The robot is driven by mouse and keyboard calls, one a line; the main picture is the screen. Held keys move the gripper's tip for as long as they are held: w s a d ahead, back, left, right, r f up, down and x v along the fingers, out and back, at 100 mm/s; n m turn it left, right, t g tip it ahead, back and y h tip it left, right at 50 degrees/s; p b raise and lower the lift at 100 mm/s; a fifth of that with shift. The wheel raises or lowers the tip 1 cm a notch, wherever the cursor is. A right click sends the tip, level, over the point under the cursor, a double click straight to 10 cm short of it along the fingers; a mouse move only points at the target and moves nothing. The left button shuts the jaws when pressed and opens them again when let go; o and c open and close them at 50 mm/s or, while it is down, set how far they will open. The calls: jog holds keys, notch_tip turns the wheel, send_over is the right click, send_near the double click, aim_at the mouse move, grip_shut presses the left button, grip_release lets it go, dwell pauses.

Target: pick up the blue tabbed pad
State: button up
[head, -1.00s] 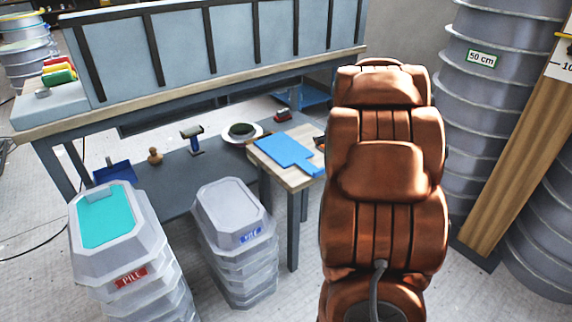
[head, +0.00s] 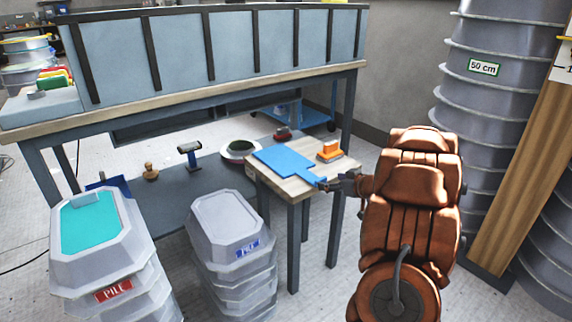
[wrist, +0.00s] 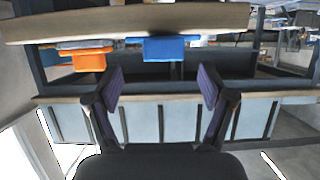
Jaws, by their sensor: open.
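The blue tabbed pad (head: 285,163) lies flat on a small wooden-topped table (head: 262,181). Its narrow tab points to the table's front right edge. My gripper (head: 332,185) is beside the tab's end in the head view; whether they touch is unclear. In the wrist view, which looks upside down, the open fingers (wrist: 162,86) are spread with nothing between them. The pad's blue tab (wrist: 163,48) shows above and between the fingertips, apart from them in the picture.
An orange-handled block (head: 330,150) sits on the same table, also in the wrist view (wrist: 88,60). A grey lidded stack (head: 228,218) and a teal-topped stack (head: 128,250) stand left. Behind is a long bench (head: 190,88). Grey ribbed columns (head: 470,110) rise at right.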

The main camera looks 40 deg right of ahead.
aim_at(322, 179)
jog(key=b+x, duration=0.1)
jog(key=x, duration=0.1)
jog(key=b+x, duration=0.1)
jog(key=x, duration=0.1)
jog(key=shift+w+a+f, duration=0.25)
jog(key=shift+w+f, duration=0.05)
jog(key=shift+f, duration=0.05)
jog(key=c, duration=1.1)
